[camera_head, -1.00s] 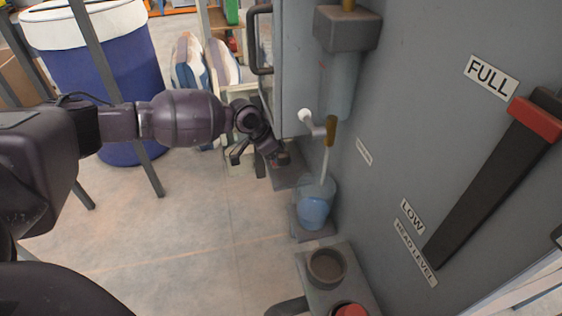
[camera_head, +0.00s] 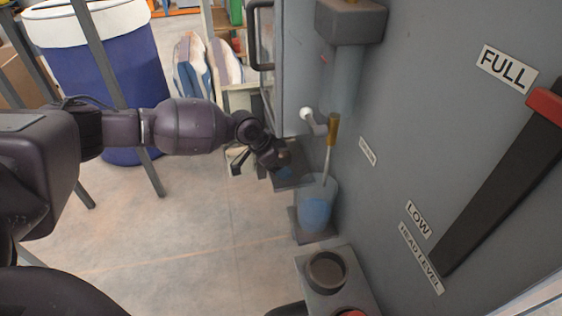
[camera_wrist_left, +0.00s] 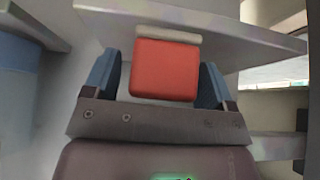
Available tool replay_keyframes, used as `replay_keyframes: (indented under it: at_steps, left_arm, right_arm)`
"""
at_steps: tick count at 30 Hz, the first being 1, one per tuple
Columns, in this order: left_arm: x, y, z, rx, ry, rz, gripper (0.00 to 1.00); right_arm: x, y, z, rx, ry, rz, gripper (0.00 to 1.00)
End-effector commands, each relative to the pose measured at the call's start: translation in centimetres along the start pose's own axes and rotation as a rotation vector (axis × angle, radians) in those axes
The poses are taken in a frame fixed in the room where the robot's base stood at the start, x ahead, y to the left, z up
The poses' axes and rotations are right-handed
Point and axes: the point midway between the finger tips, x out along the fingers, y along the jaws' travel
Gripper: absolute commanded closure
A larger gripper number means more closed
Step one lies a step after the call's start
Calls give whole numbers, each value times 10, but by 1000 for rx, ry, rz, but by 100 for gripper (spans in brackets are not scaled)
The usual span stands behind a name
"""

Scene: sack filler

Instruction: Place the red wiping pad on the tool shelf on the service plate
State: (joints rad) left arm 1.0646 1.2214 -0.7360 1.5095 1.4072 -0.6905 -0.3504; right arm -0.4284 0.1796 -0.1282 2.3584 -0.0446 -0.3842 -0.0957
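The red wiping pad (camera_wrist_left: 165,70) sits between the two blue-grey fingers of my left gripper (camera_wrist_left: 160,80) in the left wrist view, with a pale strip along its far edge. The gripper appears shut on it. In the head view my left gripper (camera_head: 268,158) is beside the grey machine, over or close to a small dark plate (camera_head: 297,174) with a bluish patch; the pad is hidden there. In the wrist view a pale flat plate (camera_wrist_left: 240,42) lies just beyond the pad; I cannot tell whether they touch. My right gripper is not in view.
Nearer is a bracket (camera_head: 312,287) with a round cup. The grey machine wall (camera_head: 420,130) bounds the right. A door handle (camera_head: 256,45) protrudes above. The floor is open.

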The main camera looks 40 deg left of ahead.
Motion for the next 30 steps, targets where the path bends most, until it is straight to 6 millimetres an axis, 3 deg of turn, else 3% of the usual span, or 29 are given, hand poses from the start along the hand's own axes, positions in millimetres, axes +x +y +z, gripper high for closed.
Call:
replay_keyframes:
  at_steps: [8, 15, 21, 30]
  left_arm:
    - [-6, -1, -3, 1, 1, -3, 22]
    - [-47, -2, -7, 3, 7, -8, 22]
    - [-86, -2, -7, 4, 6, -7, 22]
    - [-120, 0, -4, 2, 3, -3, 22]
  right_arm:
    - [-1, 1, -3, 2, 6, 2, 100]
    - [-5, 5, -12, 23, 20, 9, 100]
    - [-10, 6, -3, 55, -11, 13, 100]
    - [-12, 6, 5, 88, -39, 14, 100]
